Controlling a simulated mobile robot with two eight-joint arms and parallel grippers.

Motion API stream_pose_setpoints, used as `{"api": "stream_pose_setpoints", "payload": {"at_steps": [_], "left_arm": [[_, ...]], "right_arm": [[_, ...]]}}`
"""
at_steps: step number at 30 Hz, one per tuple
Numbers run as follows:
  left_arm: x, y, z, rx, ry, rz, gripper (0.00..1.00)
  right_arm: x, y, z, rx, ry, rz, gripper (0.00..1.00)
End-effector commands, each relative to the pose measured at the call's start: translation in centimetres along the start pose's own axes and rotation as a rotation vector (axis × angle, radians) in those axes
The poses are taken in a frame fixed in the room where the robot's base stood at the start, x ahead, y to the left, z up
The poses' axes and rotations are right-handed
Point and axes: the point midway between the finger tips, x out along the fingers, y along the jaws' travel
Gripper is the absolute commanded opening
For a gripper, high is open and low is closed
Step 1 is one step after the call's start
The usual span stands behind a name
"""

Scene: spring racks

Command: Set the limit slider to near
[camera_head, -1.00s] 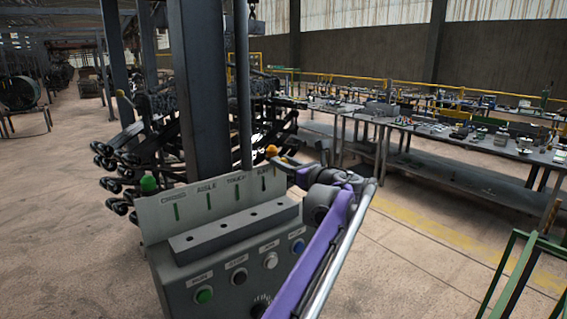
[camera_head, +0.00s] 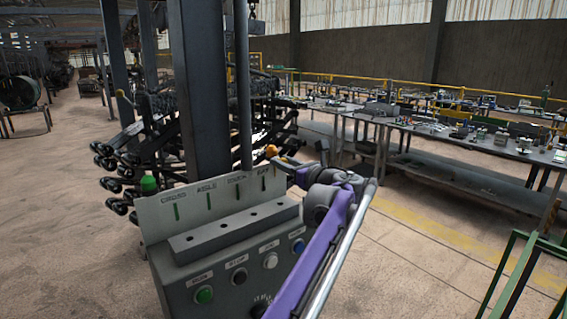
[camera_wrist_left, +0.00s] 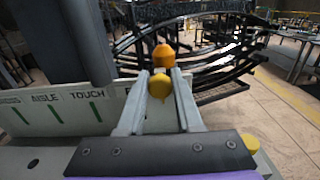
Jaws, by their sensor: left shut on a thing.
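A grey control box (camera_head: 190,300) with an upright label plate (camera_head: 218,200) stands in front of me. The plate has several labels, including CROSS and AISLE, with green strips below them. My left gripper (camera_head: 280,158) is at the plate's right end. In the left wrist view, my left gripper (camera_wrist_left: 160,92) is shut on a yellow round knob (camera_wrist_left: 159,88). An orange knob (camera_wrist_left: 163,56) is just beyond the fingertips. I cannot tell which part is the limit slider, or its setting. My right gripper is not in view.
Workbenches (camera_head: 470,140) are at the back right. A green frame (camera_head: 520,270) is at the lower right.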

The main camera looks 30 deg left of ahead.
Motion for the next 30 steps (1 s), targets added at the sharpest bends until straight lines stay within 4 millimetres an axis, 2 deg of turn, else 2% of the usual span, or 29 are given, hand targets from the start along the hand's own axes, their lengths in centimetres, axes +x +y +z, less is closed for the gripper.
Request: {"api": "stream_pose_setpoints", "payload": {"at_steps": [14,22,30], "left_arm": [[0.0,0.1,0.0,0.000,0.000,0.000,0.00],[0.0,2.9,-0.1,0.002,0.000,0.001,0.00],[0.0,3.1,-0.1,0.000,0.002,0.004,0.00]], "right_arm": [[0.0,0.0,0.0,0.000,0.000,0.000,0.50],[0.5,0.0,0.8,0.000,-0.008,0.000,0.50],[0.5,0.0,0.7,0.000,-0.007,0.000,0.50]]}}
